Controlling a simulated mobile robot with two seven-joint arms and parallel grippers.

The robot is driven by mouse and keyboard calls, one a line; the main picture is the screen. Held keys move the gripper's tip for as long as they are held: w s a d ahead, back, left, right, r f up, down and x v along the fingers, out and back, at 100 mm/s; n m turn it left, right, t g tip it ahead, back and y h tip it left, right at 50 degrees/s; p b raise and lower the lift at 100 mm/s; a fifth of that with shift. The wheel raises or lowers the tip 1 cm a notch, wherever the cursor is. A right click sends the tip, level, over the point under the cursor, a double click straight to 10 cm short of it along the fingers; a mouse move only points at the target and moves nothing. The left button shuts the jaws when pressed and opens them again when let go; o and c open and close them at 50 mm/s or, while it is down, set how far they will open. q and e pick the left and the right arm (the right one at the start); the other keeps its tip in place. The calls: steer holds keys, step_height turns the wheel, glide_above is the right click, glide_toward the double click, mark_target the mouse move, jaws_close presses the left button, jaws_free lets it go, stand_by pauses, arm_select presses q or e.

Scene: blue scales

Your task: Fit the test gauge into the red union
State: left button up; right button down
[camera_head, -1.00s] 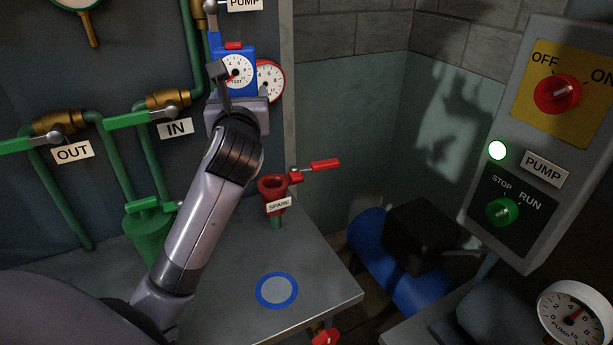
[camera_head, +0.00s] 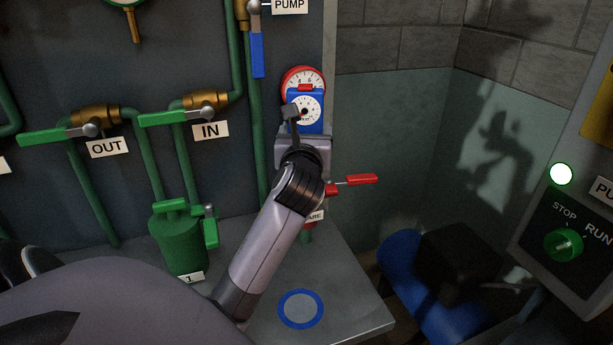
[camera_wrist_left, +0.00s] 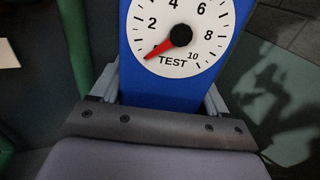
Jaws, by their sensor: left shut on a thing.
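The test gauge (camera_head: 305,126) has a blue body and a white dial marked TEST. My left gripper (camera_head: 302,142) is shut on it and holds it upright, up in the air. In the left wrist view the gauge (camera_wrist_left: 160,95) sits between the fingers, its red needle at the low end of the scale. The red union stands above the bench's back edge, below the gripper. My arm hides its cup; its red valve (camera_head: 332,189) with a red lever and a bit of its SPARE label show on the right. My right gripper is not in view.
A red-rimmed gauge (camera_head: 292,73) is on the wall behind the test gauge. Green pipes with OUT and IN valves and a green pot (camera_head: 178,247) are on the left. The bench (camera_head: 348,290) has a blue-ringed disc (camera_head: 300,309). A control box (camera_head: 575,225) stands at right.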

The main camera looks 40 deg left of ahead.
arm_select(q)
step_height(320, 180, down, 8)
steer(key=shift+f+b, duration=0.1)
steer(key=shift+b, duration=0.85)
steer(key=shift+f, duration=0.1)
steer(key=shift+f, duration=0.35)
steer(key=o, duration=1.3)
steer(key=shift+s+d+r, duration=0.1)
steer(key=shift+r, duration=0.25)
steer(key=v, duration=1.1)
steer(key=shift+s+d, duration=0.2)
steer(key=shift+s, duration=0.1)
